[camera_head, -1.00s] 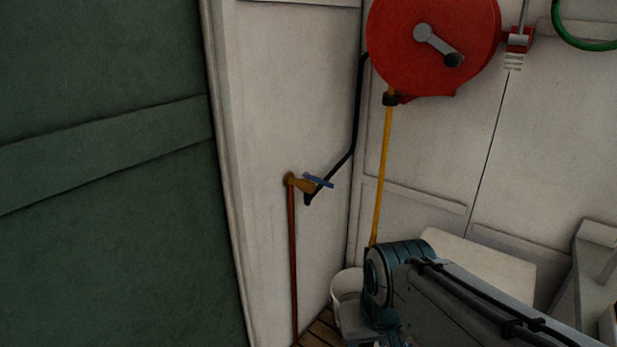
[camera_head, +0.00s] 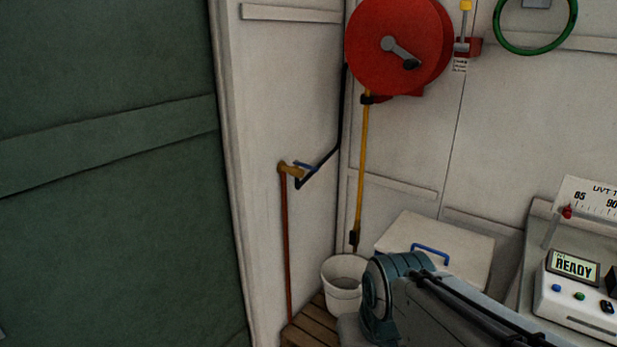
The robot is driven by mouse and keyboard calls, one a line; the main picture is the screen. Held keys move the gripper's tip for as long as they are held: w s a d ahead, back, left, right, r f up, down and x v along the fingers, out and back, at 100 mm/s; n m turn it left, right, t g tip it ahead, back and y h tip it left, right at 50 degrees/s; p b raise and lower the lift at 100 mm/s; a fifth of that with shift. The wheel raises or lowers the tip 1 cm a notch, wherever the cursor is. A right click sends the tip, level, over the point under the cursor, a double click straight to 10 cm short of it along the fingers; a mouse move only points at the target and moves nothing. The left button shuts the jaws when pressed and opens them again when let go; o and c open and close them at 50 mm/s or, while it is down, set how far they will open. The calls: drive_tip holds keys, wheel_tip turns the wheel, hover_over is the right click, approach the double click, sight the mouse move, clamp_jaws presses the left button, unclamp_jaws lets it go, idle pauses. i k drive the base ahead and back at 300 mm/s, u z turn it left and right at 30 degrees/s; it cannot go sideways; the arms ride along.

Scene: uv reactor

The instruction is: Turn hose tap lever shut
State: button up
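The hose tap (camera_head: 290,170) is a small brass fitting on the white wall panel, left of centre. Its blue lever (camera_head: 306,167) sticks out to the right, close to level. A reddish-brown pipe (camera_head: 287,245) runs down from the tap, and a black hose (camera_head: 327,163) rises from it toward the red reel. My arm shows at the lower right, below and to the right of the tap and apart from it. My gripper is not visible, so its opening does not show.
A red hose reel (camera_head: 390,48) with a yellow hose (camera_head: 362,165) hangs above right. A white bucket (camera_head: 343,283) stands on wooden slats (camera_head: 309,327). A white box (camera_head: 440,238) with a blue handle and a console reading READY (camera_head: 575,267) are at right. A green panel (camera_head: 100,240) fills the left.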

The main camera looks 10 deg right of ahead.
sight(307, 167)
drive_tip(key=z, duration=0.7)
drive_tip(key=i, duration=1.15)
drive_tip(key=u, duration=0.45)
